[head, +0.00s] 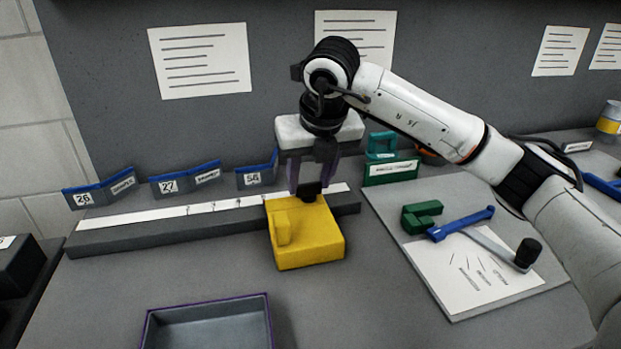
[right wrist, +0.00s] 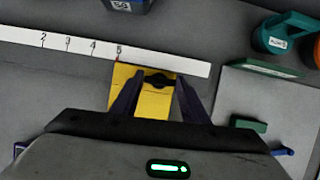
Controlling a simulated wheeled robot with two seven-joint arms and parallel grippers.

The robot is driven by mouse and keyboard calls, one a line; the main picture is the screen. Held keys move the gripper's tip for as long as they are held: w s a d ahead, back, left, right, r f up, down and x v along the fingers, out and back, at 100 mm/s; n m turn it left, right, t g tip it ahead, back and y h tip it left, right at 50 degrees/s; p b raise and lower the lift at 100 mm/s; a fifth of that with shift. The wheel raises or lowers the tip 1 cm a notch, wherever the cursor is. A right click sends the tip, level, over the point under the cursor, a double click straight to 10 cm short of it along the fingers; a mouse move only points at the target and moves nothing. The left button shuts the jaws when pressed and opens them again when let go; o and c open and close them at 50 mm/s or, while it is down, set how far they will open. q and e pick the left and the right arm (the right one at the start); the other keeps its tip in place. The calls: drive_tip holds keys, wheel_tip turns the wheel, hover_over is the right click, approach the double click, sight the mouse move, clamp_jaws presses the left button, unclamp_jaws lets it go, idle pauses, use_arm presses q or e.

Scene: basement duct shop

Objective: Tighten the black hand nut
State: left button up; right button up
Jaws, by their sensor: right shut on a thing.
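The black hand nut (head: 308,191) sits on top of a yellow block (head: 308,239). The block stands at the right part of a dark rail with a white numbered scale (head: 170,215). My right gripper (head: 309,188) points down from above and is shut on the hand nut. In the right wrist view the black nut (right wrist: 158,80) shows between the two dark fingers, over the yellow block (right wrist: 153,102), near the mark 5. The fingers hide part of the nut and block. My left gripper is not in view.
An empty tray (head: 207,324) lies in front. At right, a grey board (head: 465,305) holds a paper, a green block (head: 421,216) and a blue-handled crank (head: 462,223). A teal item (head: 381,145) stands behind.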

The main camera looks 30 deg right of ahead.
drive_tip(key=shift+m, duration=0.4)
drive_tip(key=o, duration=1.1)
drive_tip(key=shift+c, duration=0.2)
drive_tip(key=v, duration=1)
drive_tip(key=shift+r, duration=0.2)
drive_tip(key=shift+a, duration=0.1)
